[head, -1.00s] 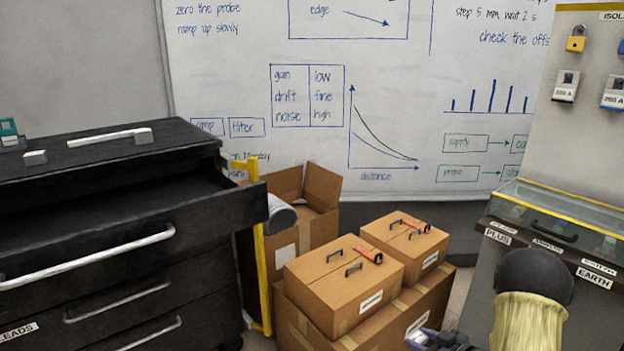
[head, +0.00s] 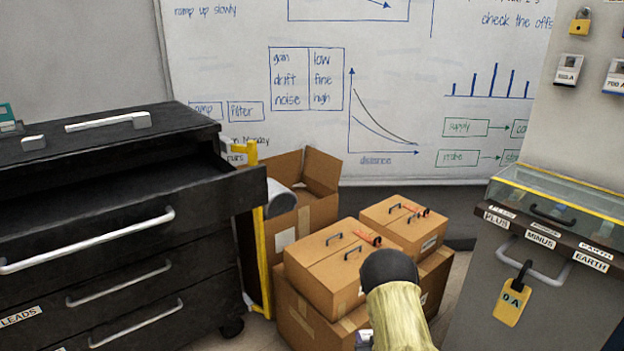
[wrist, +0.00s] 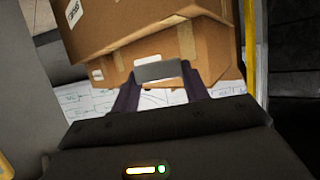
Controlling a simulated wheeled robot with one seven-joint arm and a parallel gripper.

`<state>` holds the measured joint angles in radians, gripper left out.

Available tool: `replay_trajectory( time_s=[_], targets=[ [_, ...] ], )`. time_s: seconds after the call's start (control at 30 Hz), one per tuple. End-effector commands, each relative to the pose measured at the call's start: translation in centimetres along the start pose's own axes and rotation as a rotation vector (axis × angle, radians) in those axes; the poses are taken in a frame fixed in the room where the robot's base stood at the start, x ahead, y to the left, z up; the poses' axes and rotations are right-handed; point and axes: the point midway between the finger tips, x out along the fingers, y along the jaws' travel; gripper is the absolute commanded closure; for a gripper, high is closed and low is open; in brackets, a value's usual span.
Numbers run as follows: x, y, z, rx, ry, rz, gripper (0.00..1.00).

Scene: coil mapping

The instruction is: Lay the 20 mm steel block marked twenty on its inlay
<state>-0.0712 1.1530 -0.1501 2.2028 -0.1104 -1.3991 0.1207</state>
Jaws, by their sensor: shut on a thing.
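In the wrist view my gripper (wrist: 160,77) is shut on a small plain grey block (wrist: 157,70), held between the two fingertips. The block looks like the steel block; no marking can be read on its visible face. In the head view my arm covers the lower middle of the picture. Only a sliver of what seems to be my gripper shows at the bottom edge, and the block is hidden there. No inlay can be made out in either view.
Cardboard boxes (head: 330,258) are stacked beyond my arm. A black drawer cabinet (head: 120,232) with its top drawer pulled out stands at left, beside a yellow post (head: 262,265). A grey cabinet (head: 540,285) with a glass-topped case (head: 560,208) and a yellow tag (head: 512,305) stands at right.

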Motion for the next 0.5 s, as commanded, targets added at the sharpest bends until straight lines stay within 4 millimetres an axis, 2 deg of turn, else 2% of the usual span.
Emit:
replay_trajectory(
  time_s=[0.13, 0.17, 0.2, 0.5],
  targets=[
    [-0.5, -1.2, 1.9, 0.025, -0.004, 0.06, 0.83],
    [-0.7, -1.2, 1.6, 0.029, -0.002, 0.069, 0.83],
    [-1.2, -1.0, 0.3, 0.029, 0.001, 0.069, 0.83],
    [-3.5, -1.0, -3.9, 0.029, 0.001, 0.067, 0.83]
  ],
)
